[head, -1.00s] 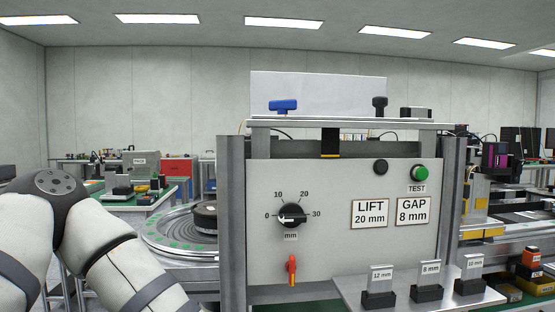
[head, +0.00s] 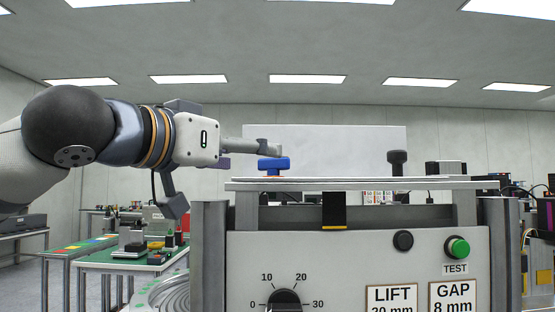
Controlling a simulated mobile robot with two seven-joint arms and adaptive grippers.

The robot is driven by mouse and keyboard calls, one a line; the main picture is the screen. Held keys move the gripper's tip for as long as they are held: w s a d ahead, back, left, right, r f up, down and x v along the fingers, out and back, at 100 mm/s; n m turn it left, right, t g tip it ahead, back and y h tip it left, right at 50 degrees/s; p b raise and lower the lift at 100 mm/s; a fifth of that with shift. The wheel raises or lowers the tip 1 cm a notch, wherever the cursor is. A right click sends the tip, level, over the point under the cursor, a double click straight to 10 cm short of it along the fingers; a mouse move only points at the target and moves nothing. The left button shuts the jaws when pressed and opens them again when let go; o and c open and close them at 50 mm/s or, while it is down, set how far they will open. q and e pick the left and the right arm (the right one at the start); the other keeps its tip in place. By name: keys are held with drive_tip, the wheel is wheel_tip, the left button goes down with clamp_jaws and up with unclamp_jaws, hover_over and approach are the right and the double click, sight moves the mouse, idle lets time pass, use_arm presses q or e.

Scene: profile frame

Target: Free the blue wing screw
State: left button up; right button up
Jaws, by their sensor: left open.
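The blue wing screw (head: 274,164) stands upright on the left part of the flat top plate (head: 350,184) of the grey machine. A thin orange part shows at its foot. My left gripper (head: 268,152) reaches in level from the left. It is open, with a finger extending to just above or behind the top of the screw. Whether it touches the screw cannot be told. My right gripper is not in view.
A black knob (head: 397,163) stands on the right part of the top plate. A white panel (head: 340,148) rises behind. The front face has a dial (head: 284,300), a green TEST button (head: 457,247) and LIFT and GAP labels. The air above the plate's middle is clear.

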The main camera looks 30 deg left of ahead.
sight(273, 159)
use_arm(q)
drive_tip(key=w, duration=0.8)
drive_tip(key=shift+d+f, duration=0.15)
drive_tip(key=shift+d, duration=0.05)
drive_tip(key=shift+c, duration=0.3)
drive_tip(key=shift+s, duration=0.1)
drive_tip(key=c, duration=1.1)
